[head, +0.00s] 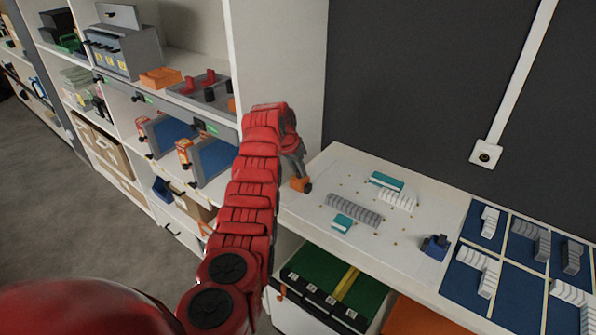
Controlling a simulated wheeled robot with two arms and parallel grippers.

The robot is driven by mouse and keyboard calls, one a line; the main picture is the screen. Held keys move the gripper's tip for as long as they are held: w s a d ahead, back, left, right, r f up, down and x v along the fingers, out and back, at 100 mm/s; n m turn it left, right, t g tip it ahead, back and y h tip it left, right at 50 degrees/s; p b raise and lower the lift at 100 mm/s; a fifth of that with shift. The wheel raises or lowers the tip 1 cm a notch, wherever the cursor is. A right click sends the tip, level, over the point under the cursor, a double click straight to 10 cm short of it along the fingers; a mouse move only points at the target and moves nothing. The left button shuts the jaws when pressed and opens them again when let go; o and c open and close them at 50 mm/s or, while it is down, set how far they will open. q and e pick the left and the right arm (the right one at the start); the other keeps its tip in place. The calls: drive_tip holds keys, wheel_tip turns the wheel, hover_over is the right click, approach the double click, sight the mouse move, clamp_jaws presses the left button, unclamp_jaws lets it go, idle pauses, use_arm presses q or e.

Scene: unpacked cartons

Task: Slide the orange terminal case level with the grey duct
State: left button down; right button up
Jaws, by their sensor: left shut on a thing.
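The orange terminal case (299,184) is a small block with a dark part at its lower right, at the left end of the white board (322,222). My left gripper (300,174) reaches down over it from the red arm and is shut on it. The case looks to be at the board surface; exact contact is hard to tell. The grey duct (354,210) is a ribbed strip lying on the board, to the right of and nearer than the case, with a gap between them. My right gripper is not in view.
A teal block (386,181) and a white ribbed strip (397,201) lie behind the duct, and another teal block (342,223) in front. A dark blue part (435,246) sits right. Blue trays (515,283) hold ribbed pieces. Shelves (228,62) stand left.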

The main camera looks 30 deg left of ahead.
use_arm(q)
drive_tip(key=c, duration=0.8)
unclamp_jaws()
drive_tip(key=shift+o, duration=0.2)
drive_tip(key=shift+s+r, duration=0.15)
drive_tip(key=shift+r, duration=0.3)
drive_tip(key=b+v, duration=0.1)
drive_tip(key=v, duration=1.5)
